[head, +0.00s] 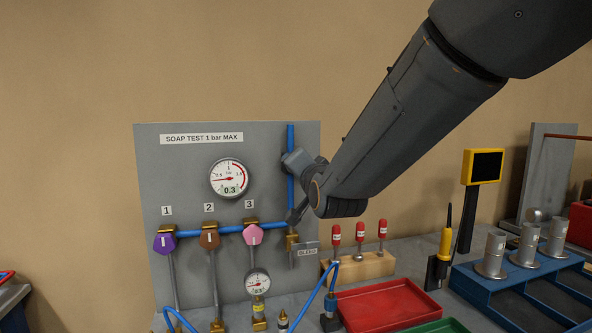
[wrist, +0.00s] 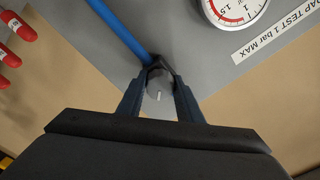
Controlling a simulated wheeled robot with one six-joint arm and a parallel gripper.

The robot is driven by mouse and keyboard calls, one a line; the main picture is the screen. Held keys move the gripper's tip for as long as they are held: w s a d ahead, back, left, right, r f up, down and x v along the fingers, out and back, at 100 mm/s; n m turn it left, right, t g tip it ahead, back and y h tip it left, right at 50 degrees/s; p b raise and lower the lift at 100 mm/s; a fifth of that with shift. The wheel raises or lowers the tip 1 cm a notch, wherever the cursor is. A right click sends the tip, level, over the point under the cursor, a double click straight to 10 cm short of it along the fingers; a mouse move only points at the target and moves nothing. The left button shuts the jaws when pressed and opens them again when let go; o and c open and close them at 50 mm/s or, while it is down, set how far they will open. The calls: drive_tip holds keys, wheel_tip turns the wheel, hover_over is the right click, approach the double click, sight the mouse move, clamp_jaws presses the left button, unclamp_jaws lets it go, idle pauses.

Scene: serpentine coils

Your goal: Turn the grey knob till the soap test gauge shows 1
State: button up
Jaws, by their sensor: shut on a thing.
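The soap test gauge (head: 229,178) sits on the grey panel below its label; its digits read 0.3 and its needle points left. Its lower edge of scale, with a red band, also shows in the wrist view (wrist: 236,10). The grey knob (wrist: 158,84) is in the wrist view, beside the blue pipe, with a small pale mark on its face. My gripper (wrist: 159,82) is shut on the knob, one finger on each side.
Purple (head: 165,240), brown (head: 209,237) and pink (head: 252,234) knobs lie along the lower blue pipe. Below right stand red-handled tools (head: 336,233) in a wooden block, a red tray (head: 385,304) and a blue rack (head: 510,290).

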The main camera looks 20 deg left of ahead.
drive_tip(key=shift+f, duration=0.1)
drive_tip(key=shift+m+b, duration=1.45)
drive_tip(key=shift+m, duration=0.05)
drive_tip(key=shift+m+b, duration=0.5)
drive_tip(key=shift+b, duration=0.1)
drive_tip(key=shift+m+b, duration=1)
drive_tip(key=shift+b, duration=0.1)
drive_tip(key=shift+m+b, duration=1.4)
drive_tip(key=shift+b, duration=0.3)
drive_tip(key=shift+m+b, duration=0.3)
drive_tip(key=shift+b, duration=0.1)
